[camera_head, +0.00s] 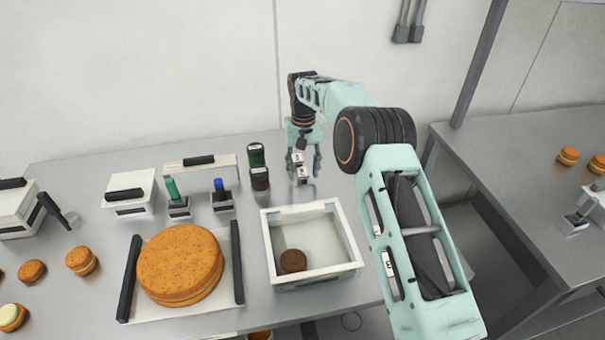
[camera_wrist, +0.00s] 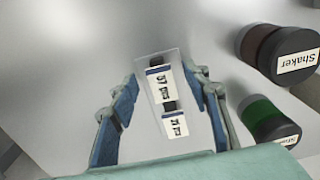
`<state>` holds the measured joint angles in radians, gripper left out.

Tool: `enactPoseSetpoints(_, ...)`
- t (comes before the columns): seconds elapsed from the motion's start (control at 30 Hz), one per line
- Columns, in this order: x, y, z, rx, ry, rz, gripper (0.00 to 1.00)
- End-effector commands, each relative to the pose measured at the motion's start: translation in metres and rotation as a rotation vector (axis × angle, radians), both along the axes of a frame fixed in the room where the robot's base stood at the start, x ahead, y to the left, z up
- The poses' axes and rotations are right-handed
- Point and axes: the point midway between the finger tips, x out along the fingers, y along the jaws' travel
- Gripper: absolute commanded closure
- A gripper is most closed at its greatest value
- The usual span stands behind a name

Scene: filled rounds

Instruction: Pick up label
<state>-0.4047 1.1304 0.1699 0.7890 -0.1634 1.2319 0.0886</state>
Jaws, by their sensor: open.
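Two small white labels with dark print and blue top edges show in the wrist view, one farther (camera_wrist: 160,86) and one nearer (camera_wrist: 175,125). They sit on a pale, flat strip or holder between my fingers. In the head view the labels (camera_head: 301,172) show small below my gripper (camera_head: 303,165), at the back of the table. My gripper (camera_wrist: 162,80) is open, with one blue-padded finger on each side of the labels. I cannot tell whether the fingers touch them.

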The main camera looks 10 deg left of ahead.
Motion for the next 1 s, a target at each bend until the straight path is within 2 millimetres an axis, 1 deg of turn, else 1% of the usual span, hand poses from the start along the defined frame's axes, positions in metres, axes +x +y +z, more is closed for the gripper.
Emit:
enactPoseSetpoints(0.2,0.0,0.0,0.0,0.0,0.0,0.0,0.56)
enactPoseSetpoints(0.4,0.0,0.0,0.0,0.0,0.0,0.0,0.79)
enactPoseSetpoints(0.47,0.0,0.0,0.0,0.0,0.0,0.0,0.85)
enactPoseSetpoints(0.5,0.0,0.0,0.0,0.0,0.0,0.0,0.86)
enactPoseSetpoints(0.83,0.0,0.0,0.002,0.0,0.0,0.0,0.86)
enactPoseSetpoints(1.0,0.001,0.001,0.013,0.002,-0.002,0.0,0.86)
